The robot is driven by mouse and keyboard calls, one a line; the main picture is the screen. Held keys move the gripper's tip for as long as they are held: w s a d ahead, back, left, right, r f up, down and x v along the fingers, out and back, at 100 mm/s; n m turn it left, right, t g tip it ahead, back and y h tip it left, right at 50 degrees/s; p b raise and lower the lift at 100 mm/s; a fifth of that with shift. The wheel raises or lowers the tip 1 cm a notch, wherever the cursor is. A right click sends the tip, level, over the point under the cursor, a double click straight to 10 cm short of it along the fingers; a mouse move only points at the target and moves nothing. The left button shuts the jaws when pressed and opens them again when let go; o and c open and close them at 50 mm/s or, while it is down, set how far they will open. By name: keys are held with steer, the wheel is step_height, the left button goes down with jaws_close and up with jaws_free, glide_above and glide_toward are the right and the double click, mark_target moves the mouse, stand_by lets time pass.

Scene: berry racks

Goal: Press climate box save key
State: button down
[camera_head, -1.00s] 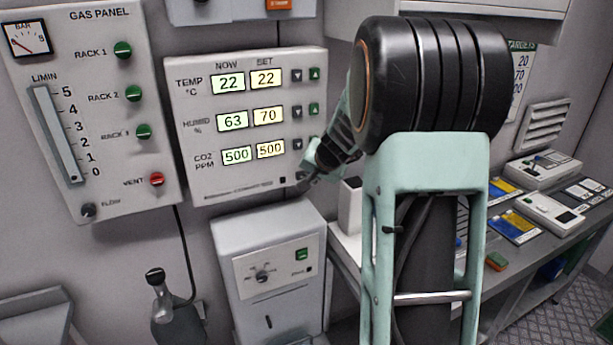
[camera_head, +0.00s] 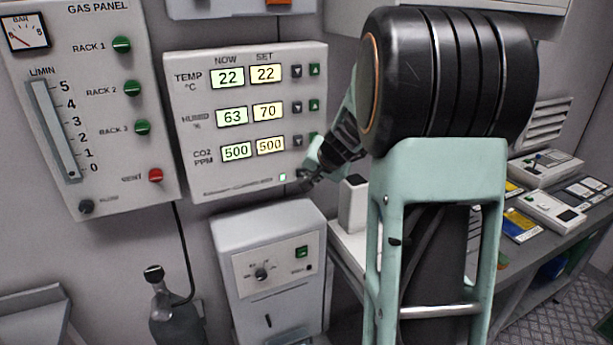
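The climate box (camera_head: 245,55) is a white wall panel with TEMP, HUMID and CO2 rows. NOW reads 22, 63, 500 and SET reads 22, 70, 500. Dark down keys and green up keys stand at the right of the rows. A small square lamp (camera_head: 283,177) near the bottom right edge glows green. My gripper (camera_head: 304,182) is dark and small at the panel's lower right corner. Its tips are at or just in front of that corner; contact is unclear. The save key is not visible, and the gripper and arm cover that corner. Its finger opening is too small to judge.
A gas panel (camera_head: 95,195) with green knobs and a red VENT knob hangs at the left. A white unit (camera_head: 270,225) with a dial stands below the climate box. A bench (camera_head: 545,255) with devices is at the right.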

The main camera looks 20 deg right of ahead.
steer(key=shift+s, duration=0.1)
steer(key=shift+s+d+b, duration=0.1)
steer(key=shift+s+b, duration=1.4)
steer(key=shift+s, duration=0.9)
